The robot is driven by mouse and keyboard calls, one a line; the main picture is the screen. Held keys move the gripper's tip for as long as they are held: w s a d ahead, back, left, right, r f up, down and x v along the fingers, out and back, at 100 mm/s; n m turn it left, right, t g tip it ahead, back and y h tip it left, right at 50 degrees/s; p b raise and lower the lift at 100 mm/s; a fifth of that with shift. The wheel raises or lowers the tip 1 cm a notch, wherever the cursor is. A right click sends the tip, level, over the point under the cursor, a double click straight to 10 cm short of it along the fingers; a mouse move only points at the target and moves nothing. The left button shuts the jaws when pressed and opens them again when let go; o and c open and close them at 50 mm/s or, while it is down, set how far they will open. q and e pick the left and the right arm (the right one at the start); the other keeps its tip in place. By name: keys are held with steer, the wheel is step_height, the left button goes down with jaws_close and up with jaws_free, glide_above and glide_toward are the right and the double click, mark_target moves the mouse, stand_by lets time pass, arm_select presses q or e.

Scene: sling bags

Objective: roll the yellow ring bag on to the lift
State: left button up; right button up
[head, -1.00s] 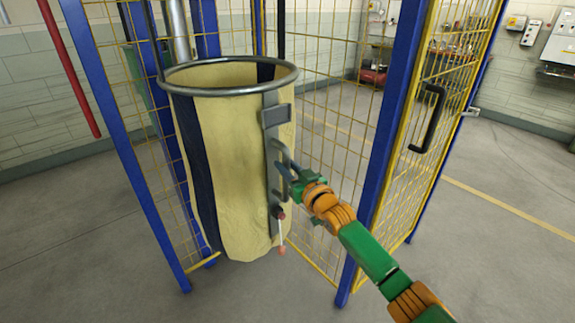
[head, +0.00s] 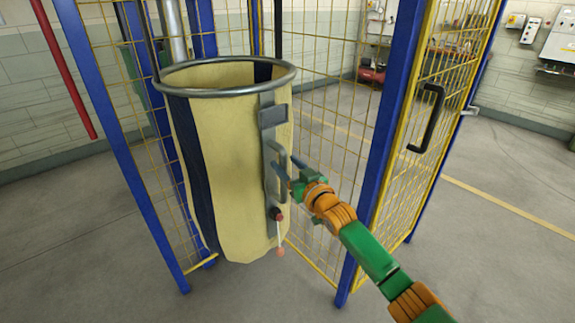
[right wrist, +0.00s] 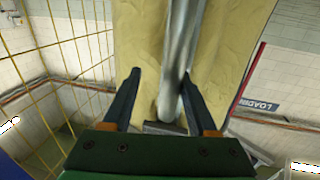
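The yellow ring bag (head: 230,160) has a steel ring (head: 225,92) at its top and a dark blue panel. It is upright at the open front of a cage lift with blue posts (head: 395,130) and yellow mesh. A grey bracket with a handle (head: 275,165) runs down its right side. My right gripper (head: 292,176) is beside this handle. In the right wrist view, its fingers (right wrist: 160,98) are spread, with a grey bar (right wrist: 177,60) between them and the yellow cloth behind. Whether the bag's bottom touches the floor is unclear. My left gripper is out of view.
The cage's mesh door (head: 425,150) with a black handle (head: 428,118) stands at the right. A blue post (head: 115,140) rises close to the bag's left. The floor (head: 490,240) at the right is clear. A red pole (head: 65,70) is at the far left.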

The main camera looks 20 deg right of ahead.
stand_by(0.4)
steer(key=s+d, duration=0.1)
steer(key=s, duration=0.6)
stand_by(1.1)
